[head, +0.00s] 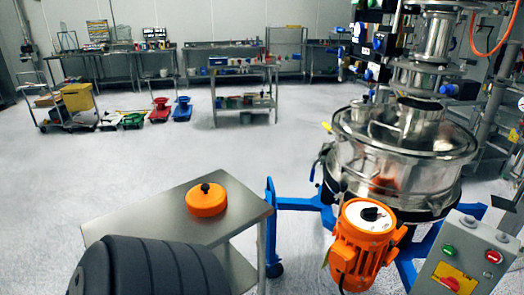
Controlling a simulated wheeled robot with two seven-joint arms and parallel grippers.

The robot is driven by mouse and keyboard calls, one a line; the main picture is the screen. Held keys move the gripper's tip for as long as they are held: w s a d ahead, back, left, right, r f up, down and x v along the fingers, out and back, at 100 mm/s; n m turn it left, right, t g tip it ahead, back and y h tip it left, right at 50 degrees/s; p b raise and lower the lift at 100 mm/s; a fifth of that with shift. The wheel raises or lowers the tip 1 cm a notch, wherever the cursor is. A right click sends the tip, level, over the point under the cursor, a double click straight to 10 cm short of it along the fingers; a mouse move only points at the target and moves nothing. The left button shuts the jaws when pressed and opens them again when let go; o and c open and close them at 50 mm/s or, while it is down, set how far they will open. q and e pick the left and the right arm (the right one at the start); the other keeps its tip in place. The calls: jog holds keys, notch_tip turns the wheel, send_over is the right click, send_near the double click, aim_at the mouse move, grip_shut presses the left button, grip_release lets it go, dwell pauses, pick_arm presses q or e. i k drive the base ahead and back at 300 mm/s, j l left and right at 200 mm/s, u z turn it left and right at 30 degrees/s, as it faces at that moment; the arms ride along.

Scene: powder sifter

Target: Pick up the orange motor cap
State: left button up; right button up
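The orange motor cap (206,201), a round disc with a black knob on top, lies flat on the metal top of a small cart (243,207), left of centre in the head view. Nothing touches the cap from above. To its right, an orange motor (364,245) stands upright with its white top face and a dark centre exposed. Neither of my grippers is in view.
A large steel sifter (395,160) stands on a blue frame (298,203) right of the cart. A grey control box (465,262) with buttons is at the lower right. Workbenches and a trolley (75,115) line the back.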

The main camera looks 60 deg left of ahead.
aim_at(204, 200)
jog(key=u, duration=2.35)
